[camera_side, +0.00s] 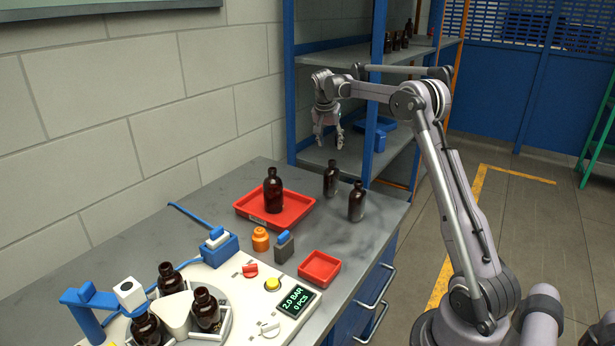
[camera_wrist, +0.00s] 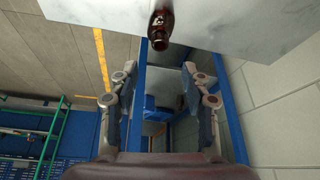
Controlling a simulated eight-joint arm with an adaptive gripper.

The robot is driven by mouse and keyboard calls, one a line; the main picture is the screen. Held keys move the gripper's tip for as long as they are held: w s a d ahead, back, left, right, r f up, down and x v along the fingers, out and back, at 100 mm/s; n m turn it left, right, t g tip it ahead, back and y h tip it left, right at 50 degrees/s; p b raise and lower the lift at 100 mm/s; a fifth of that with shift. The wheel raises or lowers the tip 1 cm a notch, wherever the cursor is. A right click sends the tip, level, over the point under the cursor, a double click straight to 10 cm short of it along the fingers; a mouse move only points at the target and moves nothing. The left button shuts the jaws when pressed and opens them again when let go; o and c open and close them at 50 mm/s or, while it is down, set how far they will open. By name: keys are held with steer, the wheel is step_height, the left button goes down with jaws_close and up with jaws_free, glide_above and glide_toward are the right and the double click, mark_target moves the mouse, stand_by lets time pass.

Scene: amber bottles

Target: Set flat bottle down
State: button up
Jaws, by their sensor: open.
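My gripper (camera_side: 329,144) is open and empty, hanging high above the far end of the bench. In the wrist view its two fingers (camera_wrist: 160,72) are spread apart with nothing between them. Two dark amber bottles stand upright on the bare bench, a farther one (camera_side: 331,179) and a nearer one (camera_side: 357,201), below my gripper and apart from it. Another amber bottle (camera_side: 273,191) stands upright in the red tray (camera_side: 305,214). One bottle (camera_wrist: 161,30) shows at the top of the wrist view. I cannot tell which one is the flat bottle; no bottle lies on its side.
A white machine with a display (camera_side: 298,298) holds several amber bottles at the front left. A small red tray (camera_side: 319,268), an orange item (camera_side: 260,239) and a grey-blue block (camera_side: 284,246) stand nearby. Blue shelving (camera_side: 378,80) rises behind.

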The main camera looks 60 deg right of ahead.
steer(key=s+a+r+n+t+y, duration=0.1)
steer(key=s+a+r+n+t, duration=0.2)
steer(key=a, duration=0.8)
steer(key=s+a+r+n, duration=0.2)
steer(key=a+r+n, duration=0.2)
steer(key=a, duration=0.7)
steer(key=s+a+f+n+t+y, duration=0.1)
steer(key=s+a+f+n, duration=0.3)
steer(key=s+a, duration=0.4)
steer(key=s+a+f+n+t+y, duration=0.2)
steer(key=s+a+f+n, duration=0.2)
steer(key=s+a, duration=0.4)
steer(key=a, duration=0.3)
steer(key=shift+a+f, duration=0.2)
steer(key=shift+a, duration=0.05)
